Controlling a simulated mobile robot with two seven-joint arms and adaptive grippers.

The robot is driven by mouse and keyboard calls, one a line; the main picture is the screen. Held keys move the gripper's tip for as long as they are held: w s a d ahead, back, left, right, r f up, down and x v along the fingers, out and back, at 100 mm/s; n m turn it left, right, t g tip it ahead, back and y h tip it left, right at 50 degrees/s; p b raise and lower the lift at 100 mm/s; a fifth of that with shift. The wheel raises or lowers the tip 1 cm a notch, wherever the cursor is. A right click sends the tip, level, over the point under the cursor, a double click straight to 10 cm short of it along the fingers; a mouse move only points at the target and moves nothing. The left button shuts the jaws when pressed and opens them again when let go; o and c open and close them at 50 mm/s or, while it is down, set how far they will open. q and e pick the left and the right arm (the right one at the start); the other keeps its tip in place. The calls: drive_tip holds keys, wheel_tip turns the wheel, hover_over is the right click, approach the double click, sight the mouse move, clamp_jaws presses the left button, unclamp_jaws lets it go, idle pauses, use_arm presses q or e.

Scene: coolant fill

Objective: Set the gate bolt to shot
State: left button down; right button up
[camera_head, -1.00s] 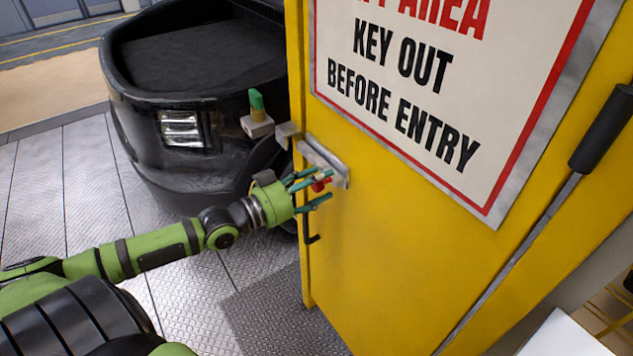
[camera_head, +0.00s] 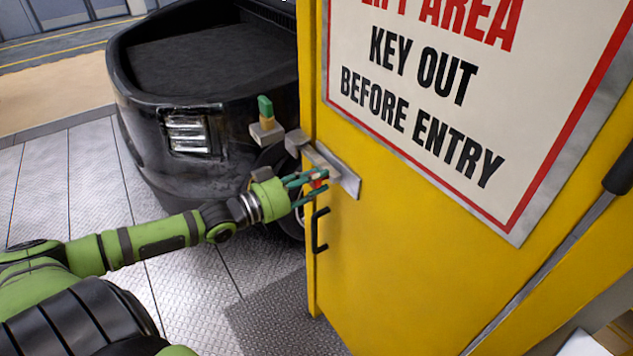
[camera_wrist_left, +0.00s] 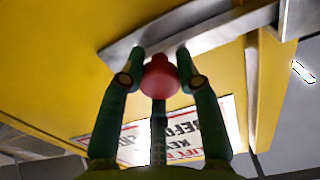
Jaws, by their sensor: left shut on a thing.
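The gate bolt (camera_head: 344,180) is a grey metal bar and plate near the left edge of the yellow gate (camera_head: 390,260). Its red knob (camera_head: 319,184) is largely covered by my left gripper (camera_head: 318,183). In the left wrist view the round red knob (camera_wrist_left: 160,76) sits between the dark green fingers of my left gripper (camera_wrist_left: 160,65), which is shut on it. The bolt's metal face (camera_wrist_left: 215,37) runs just beyond the fingertips there. A grey block (camera_head: 296,142) stands at the bolt's left end; whether the bar enters it is unclear. My right gripper is not in view.
A black pull handle (camera_head: 319,230) is below the bolt. A grey box with a green-topped piece (camera_head: 265,108) stands left of the gate. A black vehicle (camera_head: 190,110) is behind. A red-bordered sign (camera_head: 425,85) covers the upper gate. Metal floor at lower left is open.

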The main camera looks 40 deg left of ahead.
use_arm(q)
drive_tip(key=shift+w+a+r, duration=0.1)
drive_tip(key=shift+w+r, duration=0.05)
drive_tip(key=shift+r, duration=0.4)
drive_tip(key=c, duration=1.1)
unclamp_jaws()
drive_tip(key=shift+o, duration=1.2)
drive_tip(key=shift+a, duration=0.1)
drive_tip(key=shift+f, duration=0.25)
drive_tip(key=shift+s+f, duration=0.15)
drive_tip(key=shift+s, duration=0.2)
drive_tip(key=v, duration=1.1)
drive_tip(key=shift+s, duration=0.2)
drive_tip(key=shift+a, duration=0.15)
